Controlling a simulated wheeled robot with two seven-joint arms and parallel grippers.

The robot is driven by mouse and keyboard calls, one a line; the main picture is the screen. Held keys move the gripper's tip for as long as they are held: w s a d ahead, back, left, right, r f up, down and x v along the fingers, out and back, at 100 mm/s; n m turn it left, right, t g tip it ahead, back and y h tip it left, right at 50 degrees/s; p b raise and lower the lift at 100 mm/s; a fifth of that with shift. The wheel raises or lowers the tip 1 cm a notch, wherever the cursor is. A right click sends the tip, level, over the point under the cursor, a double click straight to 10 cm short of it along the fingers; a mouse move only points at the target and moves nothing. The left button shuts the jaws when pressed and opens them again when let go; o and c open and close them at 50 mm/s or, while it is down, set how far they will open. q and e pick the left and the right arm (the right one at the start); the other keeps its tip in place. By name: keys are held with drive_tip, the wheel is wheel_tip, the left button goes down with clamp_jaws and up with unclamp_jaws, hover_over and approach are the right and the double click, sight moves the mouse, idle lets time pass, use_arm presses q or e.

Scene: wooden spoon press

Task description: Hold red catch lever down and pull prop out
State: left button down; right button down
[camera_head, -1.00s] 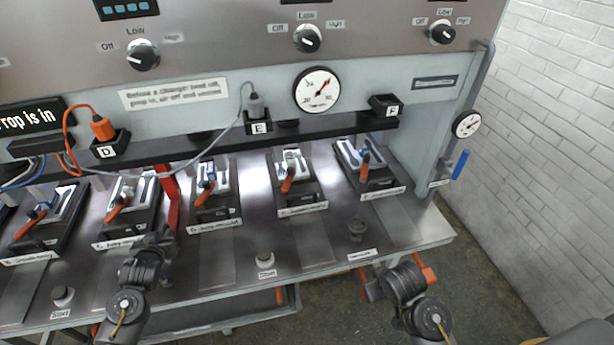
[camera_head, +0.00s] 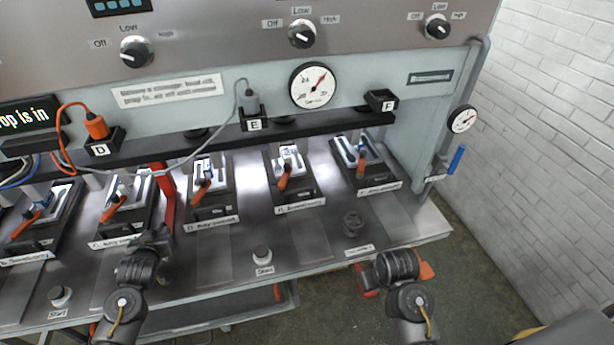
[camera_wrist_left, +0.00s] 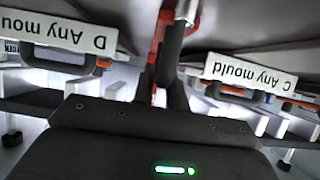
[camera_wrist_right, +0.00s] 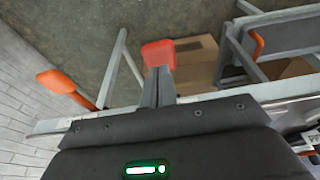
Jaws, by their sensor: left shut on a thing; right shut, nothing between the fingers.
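The prop is a red upright bar (camera_head: 169,200) between stations C and D. My left gripper (camera_head: 163,238) is at its lower front. In the left wrist view, my left fingers (camera_wrist_left: 172,88) are shut on a dark handle (camera_wrist_left: 170,55) with a metal end, and red shows just behind it. The red catch lever (camera_wrist_right: 158,53) is below the table's front edge, and its red end also shows in the head view (camera_head: 367,281). My right gripper (camera_wrist_right: 158,85) is shut and empty, its tips close against or over the red end; contact is unclear.
A display (camera_head: 28,113) reads "rop is in". Moulds with orange handles stand along the table (camera_head: 300,240). A white brick wall (camera_head: 550,150) stands to the right. Cardboard boxes (camera_wrist_right: 195,62) lie below.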

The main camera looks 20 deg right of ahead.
drive_tip(key=shift+w+f, duration=0.15)
drive_tip(key=shift+f, duration=0.35)
drive_tip(key=shift+f, duration=0.15)
drive_tip(key=shift+s+x, duration=0.2)
drive_tip(key=shift+x, duration=0.7)
drive_tip(key=shift+s+x, duration=0.25)
drive_tip(key=shift+x, duration=0.65)
drive_tip(key=shift+s+x, duration=0.2)
drive_tip(key=shift+x, duration=0.7)
drive_tip(key=shift+f, duration=0.2)
use_arm(q)
drive_tip(key=shift+s, duration=0.1)
drive_tip(key=shift+s+f, duration=0.1)
drive_tip(key=shift+s, duration=5.7)
use_arm(e)
drive_tip(key=shift+r, duration=0.2)
drive_tip(key=shift+w+r+v, duration=0.1)
drive_tip(key=shift+w+v, duration=0.2)
drive_tip(key=shift+v, duration=0.95)
drive_tip(key=shift+w+r+v, duration=0.1)
drive_tip(key=shift+w+v, duration=0.2)
drive_tip(key=shift+v, duration=1)
drive_tip(key=shift+w+r+v, duration=0.1)
drive_tip(key=shift+w+v, duration=0.2)
drive_tip(key=shift+v, duration=0.95)
